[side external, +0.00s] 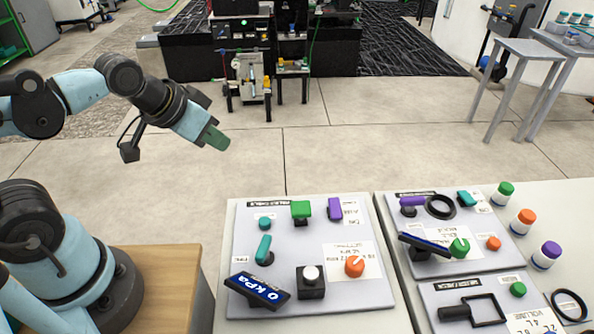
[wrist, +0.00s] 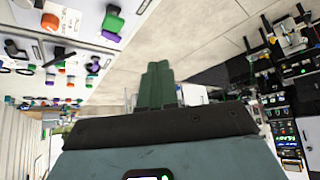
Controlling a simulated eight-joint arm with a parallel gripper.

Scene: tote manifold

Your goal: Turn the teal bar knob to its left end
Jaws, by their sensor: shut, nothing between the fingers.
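A teal bar knob (side external: 263,249) stands on the left panel (side external: 300,233), its bar close to upright in the side view with the top leaning slightly right. A second teal bar-shaped part (side external: 467,198) sits at the top of the upper right panel, lying aslant. My gripper (side external: 215,139) is raised in the air, behind and left of the left panel in the side view, well apart from both knobs. Its green fingers are shut together and empty; they also show in the wrist view (wrist: 157,85). I cannot pick out the teal bar knob in the wrist view.
Near the teal bar knob are a round teal button (side external: 264,223), a green knob (side external: 301,209), a purple knob (side external: 335,208), a tilted "0 kPa" display (side external: 257,290), a black box with white button (side external: 311,281) and an orange knob (side external: 354,266). The air above the panels is clear.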

